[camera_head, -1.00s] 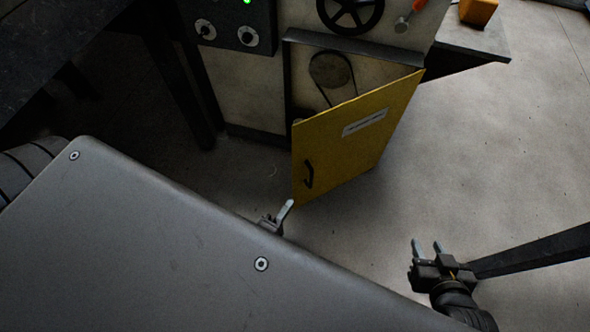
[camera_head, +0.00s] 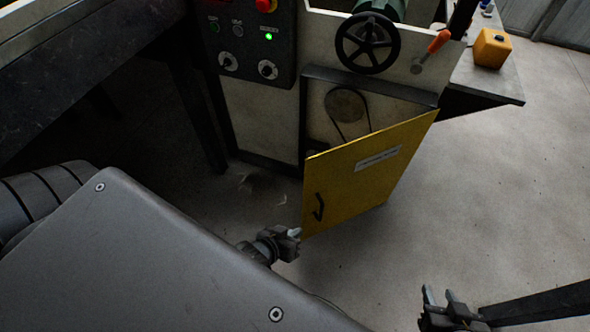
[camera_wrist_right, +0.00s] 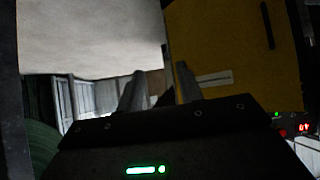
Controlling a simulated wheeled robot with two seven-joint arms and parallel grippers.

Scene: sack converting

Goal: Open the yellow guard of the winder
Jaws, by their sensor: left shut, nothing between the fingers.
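The yellow guard (camera_head: 365,180) of the winder stands swung well out from the machine front, hinged on its right side. It has a white label and a black handle (camera_head: 318,207) near its free left edge. The belt and pulley (camera_head: 345,105) behind it are exposed. My left gripper (camera_head: 295,232) is shut and empty beside the guard's lower left corner; I cannot tell whether it touches. My right gripper (camera_head: 440,297) is open and empty, low at the right, apart from the guard. In the right wrist view the guard (camera_wrist_right: 225,50) fills the upper right beyond the open fingers.
The control panel (camera_head: 245,45) has a green light and knobs. A black handwheel (camera_head: 366,42) and an orange-handled lever (camera_head: 438,42) sit above the guard. A side table holds a yellow container (camera_head: 491,48). The floor (camera_head: 500,180) right of the guard is clear.

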